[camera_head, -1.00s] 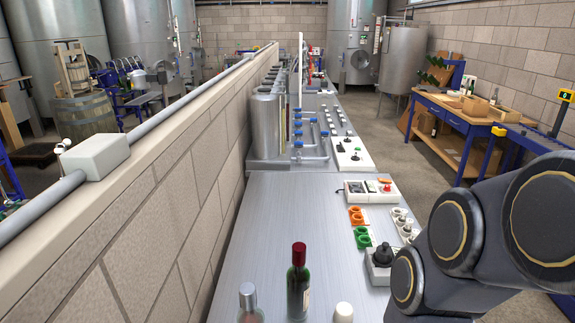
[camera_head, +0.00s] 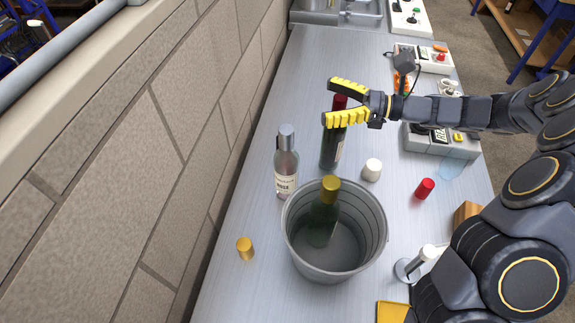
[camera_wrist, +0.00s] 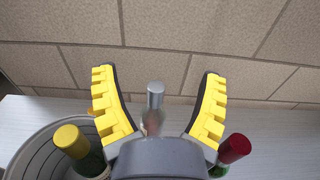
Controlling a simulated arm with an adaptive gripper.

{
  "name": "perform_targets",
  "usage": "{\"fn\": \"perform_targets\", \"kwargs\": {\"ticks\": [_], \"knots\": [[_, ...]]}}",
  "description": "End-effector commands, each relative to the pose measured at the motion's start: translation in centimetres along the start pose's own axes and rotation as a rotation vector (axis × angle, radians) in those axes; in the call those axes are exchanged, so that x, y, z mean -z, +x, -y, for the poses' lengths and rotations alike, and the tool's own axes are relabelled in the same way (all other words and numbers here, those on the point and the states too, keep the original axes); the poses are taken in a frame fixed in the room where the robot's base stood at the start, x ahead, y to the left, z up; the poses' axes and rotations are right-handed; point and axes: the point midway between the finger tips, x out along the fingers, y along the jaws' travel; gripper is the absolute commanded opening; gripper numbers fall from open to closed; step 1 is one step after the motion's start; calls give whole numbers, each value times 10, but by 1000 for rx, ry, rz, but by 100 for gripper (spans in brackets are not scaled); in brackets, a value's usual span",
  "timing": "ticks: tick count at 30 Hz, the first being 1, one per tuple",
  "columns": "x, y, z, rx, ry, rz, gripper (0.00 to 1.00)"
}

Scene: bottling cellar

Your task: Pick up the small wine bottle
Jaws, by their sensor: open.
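Three bottles are in view, and I cannot tell surely which is the small wine bottle. A clear bottle with a silver cap (camera_head: 287,165) stands upright left of the bucket. In the wrist view, this silver-capped bottle (camera_wrist: 155,97) shows between the fingers and beyond them. A dark bottle with a red top (camera_head: 332,150) stands upright to its right, partly behind my gripper (camera_head: 330,101). A green bottle with a gold top (camera_head: 324,215) leans in the bucket. My gripper is open and empty, its yellow fingers pointing left above the table.
A grey metal bucket (camera_head: 291,232) stands on the metal table (camera_head: 250,205). A gold cap (camera_head: 245,248), a white cap (camera_head: 372,170) and a red cap (camera_head: 425,189) lie around. A brick wall (camera_head: 130,150) borders the table's left side. Control boxes (camera_head: 427,141) stand to the right.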

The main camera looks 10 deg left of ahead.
Motion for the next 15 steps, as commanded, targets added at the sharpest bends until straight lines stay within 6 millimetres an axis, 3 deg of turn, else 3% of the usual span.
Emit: {"fn": "perform_targets", "kwargs": {"ticks": [1, 3, 7, 11, 15], "knots": [[25, 2, 0, -1, 11, 1, 73], [56, 3, 0, -2, 7, 0, 73], [104, 6, -1, -4, 4, -3, 73], [133, 7, 0, -3, -4, -4, 73], [144, 10, 0, -6, -10, -3, 73]]}}
